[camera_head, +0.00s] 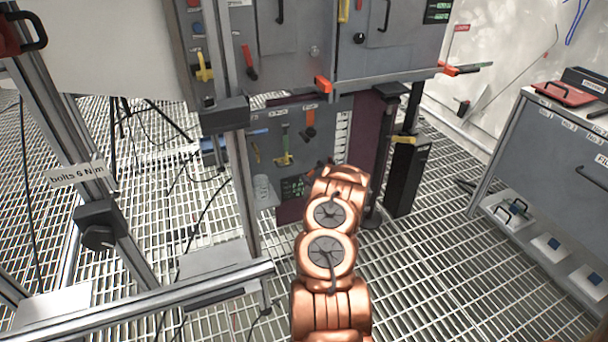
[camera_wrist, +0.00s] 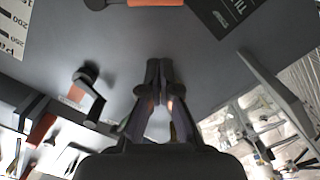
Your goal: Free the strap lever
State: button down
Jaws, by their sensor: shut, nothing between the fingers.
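My gripper (camera_wrist: 160,68) is shut and empty in the wrist view, its fingertips together in front of a plain grey surface. In the head view my copper arm largely hides it. No part is readably labelled as the strap lever.
Grey cabinets (camera_head: 385,45) with red and yellow handles hang above the panel. A metal frame post (camera_head: 243,190) and rail (camera_head: 150,305) stand left of my arm. A black post (camera_head: 407,175) stands right of it. A grey bench (camera_head: 560,135) is at the right. Grating floor lies open between.

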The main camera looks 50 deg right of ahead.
jog(key=p+v, duration=0.1)
jog(key=v, duration=0.5)
jog(key=shift+s, duration=0.15)
dwell(0.5)
